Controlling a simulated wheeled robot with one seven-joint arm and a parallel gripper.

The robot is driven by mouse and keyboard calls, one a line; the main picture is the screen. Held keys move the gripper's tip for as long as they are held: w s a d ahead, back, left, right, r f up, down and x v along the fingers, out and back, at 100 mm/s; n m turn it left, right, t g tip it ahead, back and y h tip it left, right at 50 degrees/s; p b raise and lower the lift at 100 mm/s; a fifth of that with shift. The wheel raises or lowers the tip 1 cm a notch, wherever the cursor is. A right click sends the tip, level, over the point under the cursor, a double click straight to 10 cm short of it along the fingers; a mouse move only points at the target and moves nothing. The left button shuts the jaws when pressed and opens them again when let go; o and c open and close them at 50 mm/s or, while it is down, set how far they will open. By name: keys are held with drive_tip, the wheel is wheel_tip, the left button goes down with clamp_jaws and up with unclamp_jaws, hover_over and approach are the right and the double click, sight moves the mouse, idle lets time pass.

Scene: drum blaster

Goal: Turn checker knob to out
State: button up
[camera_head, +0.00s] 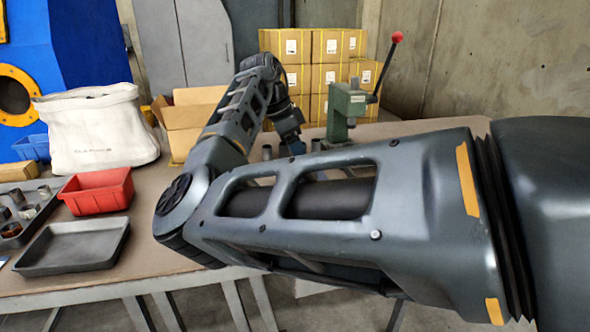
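I cannot make out a checker knob with certainty. A green bench press (349,103) stands at the back of the table, with a black lever tipped by a red ball (397,37) leaning up to the right. My arm crosses the foreground, bends at the left and reaches back toward the press. Its end, my gripper (291,140), is small and dark, just left of the press. Its fingers are not clear, and I cannot tell whether it touches anything.
A blue machine with a yellow-ringed opening (20,92) stands at the left. A white bag (95,130), a red bin (98,190), a grey tray (72,245), a parts tray (25,215) and an open carton (185,118) are on the table (150,262). Yellow-edged boxes (298,45) are stacked behind.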

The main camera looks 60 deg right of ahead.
drive_tip(key=shift+x, duration=3.6)
drive_tip(key=shift+r, duration=0.1)
drive_tip(key=c, duration=1)
